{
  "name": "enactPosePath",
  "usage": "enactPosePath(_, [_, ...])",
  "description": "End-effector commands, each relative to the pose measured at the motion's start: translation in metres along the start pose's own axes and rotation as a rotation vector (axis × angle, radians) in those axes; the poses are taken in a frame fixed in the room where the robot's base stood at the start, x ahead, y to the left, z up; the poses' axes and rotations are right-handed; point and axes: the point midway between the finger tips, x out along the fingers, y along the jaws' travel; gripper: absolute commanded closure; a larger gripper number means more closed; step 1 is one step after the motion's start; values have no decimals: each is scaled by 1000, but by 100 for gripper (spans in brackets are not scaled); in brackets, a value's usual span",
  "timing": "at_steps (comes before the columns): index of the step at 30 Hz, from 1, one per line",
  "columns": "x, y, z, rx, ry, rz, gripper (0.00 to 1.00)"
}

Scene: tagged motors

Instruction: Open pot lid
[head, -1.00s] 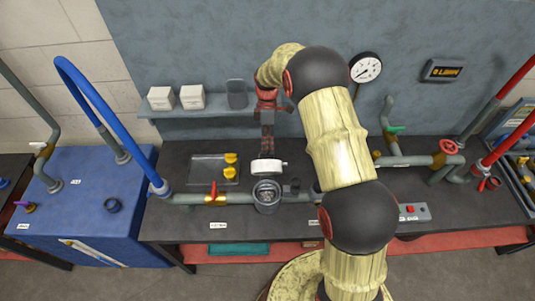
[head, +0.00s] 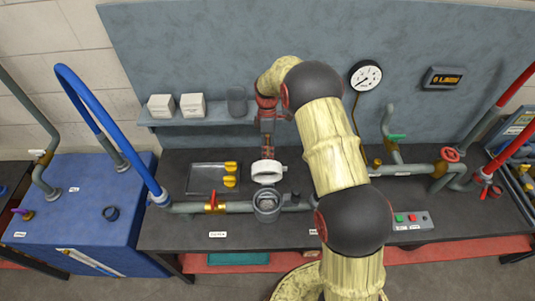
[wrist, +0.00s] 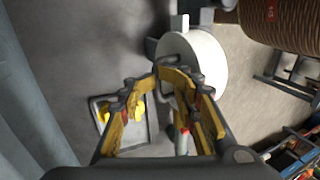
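The grey round pot (head: 267,206) stands in the pipe line on the dark bench and its mouth is uncovered. The white round lid (head: 267,172) is tilted up just behind the pot, its ring-shaped hollow side facing the head camera. In the wrist view the lid (wrist: 196,68) is a white disc beyond the fingers. My gripper (head: 268,152) is behind the lid, close to it; contact cannot be told. In the wrist view my gripper (wrist: 150,85) has its yellow-padded fingers apart with nothing held between them.
A grey tray with yellow-handled parts (head: 200,179) lies left of my gripper. A red-handled valve (head: 211,202) is on the pipe left of the pot. A shelf (head: 190,118) with two white boxes is behind. A button box (head: 409,220) sits at right.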

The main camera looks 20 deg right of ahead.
Motion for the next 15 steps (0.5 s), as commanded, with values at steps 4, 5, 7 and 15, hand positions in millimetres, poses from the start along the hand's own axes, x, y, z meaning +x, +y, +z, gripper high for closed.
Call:
enactPosePath(4, [0,0,0,0,0,0,73])
enactPosePath(5, [0,0,0,0,0,1,73])
enactPosePath(7, [1,0,0,0,-1,-2,73])
enactPosePath(15, [-7,9,0,0,0,0,73])
